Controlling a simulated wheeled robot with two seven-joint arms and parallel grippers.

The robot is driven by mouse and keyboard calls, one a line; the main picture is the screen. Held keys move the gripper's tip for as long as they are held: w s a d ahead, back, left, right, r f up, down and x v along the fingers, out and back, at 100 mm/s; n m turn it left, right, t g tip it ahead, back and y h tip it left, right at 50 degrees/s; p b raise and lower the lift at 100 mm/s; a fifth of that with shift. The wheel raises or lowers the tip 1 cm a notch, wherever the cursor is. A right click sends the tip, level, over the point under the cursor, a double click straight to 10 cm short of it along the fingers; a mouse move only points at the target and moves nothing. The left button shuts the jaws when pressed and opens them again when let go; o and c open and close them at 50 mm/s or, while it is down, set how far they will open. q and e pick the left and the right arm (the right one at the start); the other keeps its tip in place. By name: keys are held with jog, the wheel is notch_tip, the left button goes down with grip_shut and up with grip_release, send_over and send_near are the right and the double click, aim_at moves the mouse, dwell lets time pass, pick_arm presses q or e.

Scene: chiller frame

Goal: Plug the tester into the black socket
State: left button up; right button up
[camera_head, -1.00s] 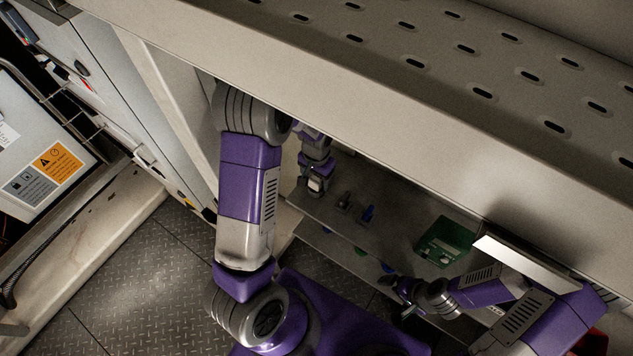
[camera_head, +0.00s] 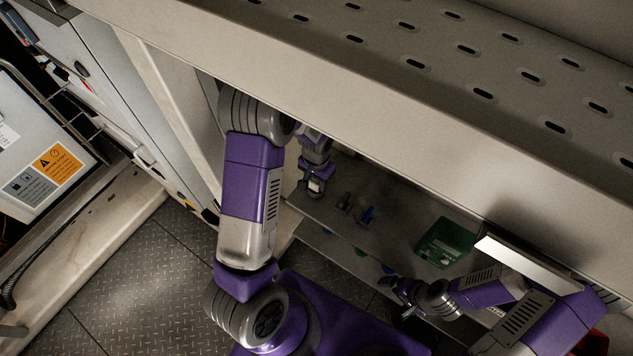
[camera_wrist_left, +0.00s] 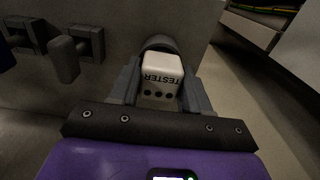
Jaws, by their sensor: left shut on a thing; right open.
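My left gripper (camera_wrist_left: 160,100) is shut on the tester (camera_wrist_left: 161,80), a white box with "TESTER" lettering and dark dots. In the head view, the left gripper (camera_head: 315,191) holds the white tester (camera_head: 315,185) over the left end of the grey panel. In the left wrist view, a dark rounded part (camera_wrist_left: 160,43) sits directly beyond the tester. The tester hides most of it, so I cannot tell whether it is the black socket or whether they touch. My right gripper (camera_head: 403,296) is open and empty at the lower right.
Grey fittings (camera_wrist_left: 66,58) stand left of the tester on the panel. A perforated shelf (camera_head: 440,60) overhangs the panel.

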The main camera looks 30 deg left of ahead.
pick_arm(q)
jog(key=shift+r, duration=0.1)
notch_tip(320, 180, up, 10)
jog(key=shift+f+p, duration=0.1)
jog(key=shift+p, duration=0.35)
pick_arm(e)
jog(key=shift+r, duration=0.45)
